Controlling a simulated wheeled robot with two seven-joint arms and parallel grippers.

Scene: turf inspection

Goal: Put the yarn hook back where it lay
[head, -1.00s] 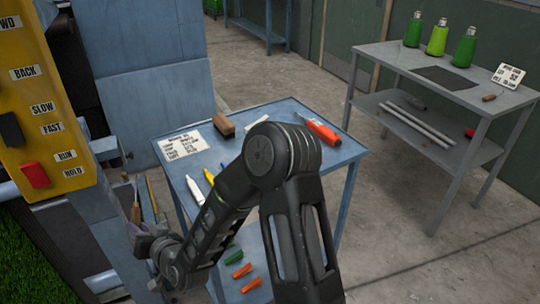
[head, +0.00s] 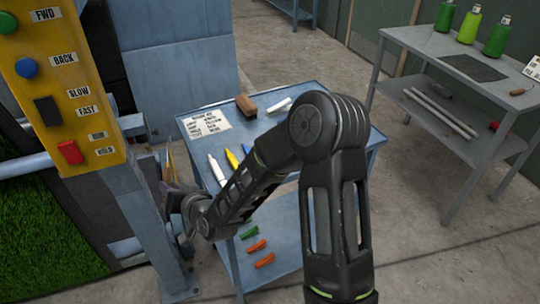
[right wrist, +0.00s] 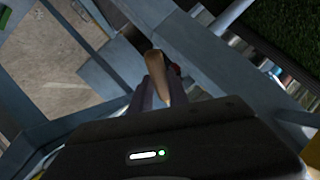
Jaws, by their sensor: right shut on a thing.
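My right gripper (head: 171,192) is low at the left of the head view, beside the blue post of the machine frame. In the right wrist view its fingers (right wrist: 161,92) are shut on a tan wooden handle (right wrist: 164,80), which I take to be the yarn hook's. A thin sliver of light brown shows above the gripper in the head view. The hook's metal end is hidden. My right forearm covers part of the blue table (head: 300,93). My left gripper is not in view.
The table holds a printed card (head: 205,122), a wooden block brush (head: 246,106), a white piece (head: 280,105) and several markers (head: 217,168). Coloured clips (head: 257,246) lie on its lower shelf. A yellow control panel (head: 90,85) stands at left.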

